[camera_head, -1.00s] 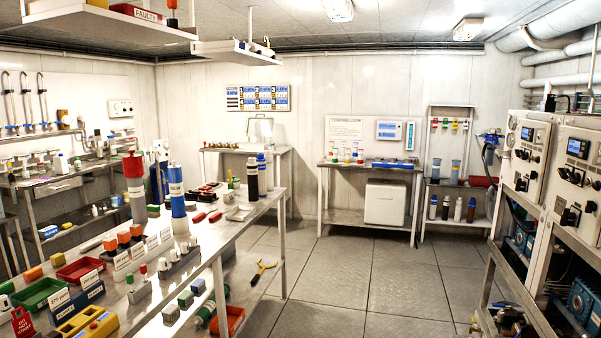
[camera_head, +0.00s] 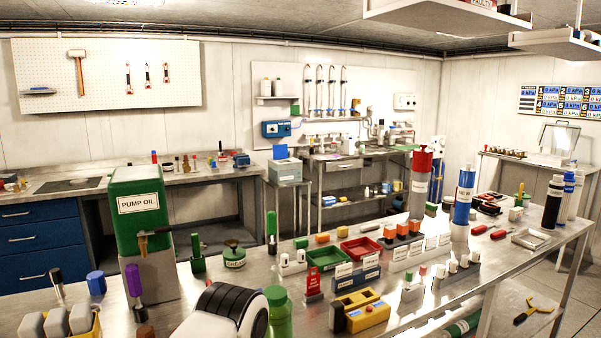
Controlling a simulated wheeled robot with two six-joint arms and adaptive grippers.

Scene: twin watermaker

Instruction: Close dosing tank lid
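Nothing in view is readably labelled as a dosing tank. A pale box (camera_head: 543,157) with a raised, framed lid (camera_head: 560,137) stands on the far right table. It is small in the picture, and I cannot tell whether it is the dosing tank. A grey box (camera_head: 285,172) with a blue item on top stands on a small stand at the back centre.
A long steel bench (camera_head: 400,318) crosses the foreground with a green PUMP OIL tank (camera_head: 138,215), red and blue cylinders, bins and small parts. A shelf (camera_head: 445,15) hangs overhead at the right.

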